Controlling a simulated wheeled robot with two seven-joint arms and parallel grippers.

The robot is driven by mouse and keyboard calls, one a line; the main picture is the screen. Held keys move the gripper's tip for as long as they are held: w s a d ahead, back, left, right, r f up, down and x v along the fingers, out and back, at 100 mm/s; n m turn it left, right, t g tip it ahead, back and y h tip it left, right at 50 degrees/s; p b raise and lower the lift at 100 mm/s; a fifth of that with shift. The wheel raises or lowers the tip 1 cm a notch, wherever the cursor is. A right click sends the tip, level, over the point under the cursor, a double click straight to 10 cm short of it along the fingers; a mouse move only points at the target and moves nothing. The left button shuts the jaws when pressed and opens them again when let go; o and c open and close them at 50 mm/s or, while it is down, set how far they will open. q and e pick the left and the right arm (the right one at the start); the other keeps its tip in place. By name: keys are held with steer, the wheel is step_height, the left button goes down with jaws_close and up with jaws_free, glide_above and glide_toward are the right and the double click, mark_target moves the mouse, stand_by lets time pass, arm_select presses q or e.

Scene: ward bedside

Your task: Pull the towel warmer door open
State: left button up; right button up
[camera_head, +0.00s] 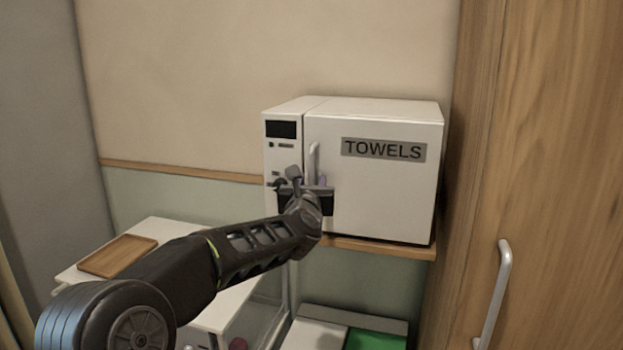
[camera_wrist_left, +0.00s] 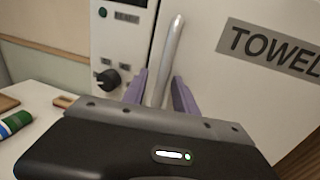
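The white towel warmer (camera_head: 283,120) stands on a wooden shelf, with its door (camera_head: 385,195) shut and labelled TOWELS. Its vertical silver handle (camera_head: 314,160) is near the door's left edge. The handle also shows in the left wrist view (camera_wrist_left: 169,55), rising between two purple fingers. My left gripper (camera_head: 310,182) is at the handle's lower part in the head view. In the wrist view the left gripper (camera_wrist_left: 158,92) is open, with a finger on each side of the handle and gaps visible. The handle's lower end is hidden behind the gripper body. My right gripper is not in view.
A wooden cabinet (camera_head: 550,130) with a metal handle (camera_head: 495,295) stands close on the right. A white bedside table (camera_head: 165,232) with a wooden tray (camera_head: 118,256) is at the lower left. A dark knob (camera_wrist_left: 107,80) is on the warmer's panel, left of the handle.

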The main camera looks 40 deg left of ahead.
arm_select(q)
jaws_close()
stand_by(0.4)
stand_by(1.1)
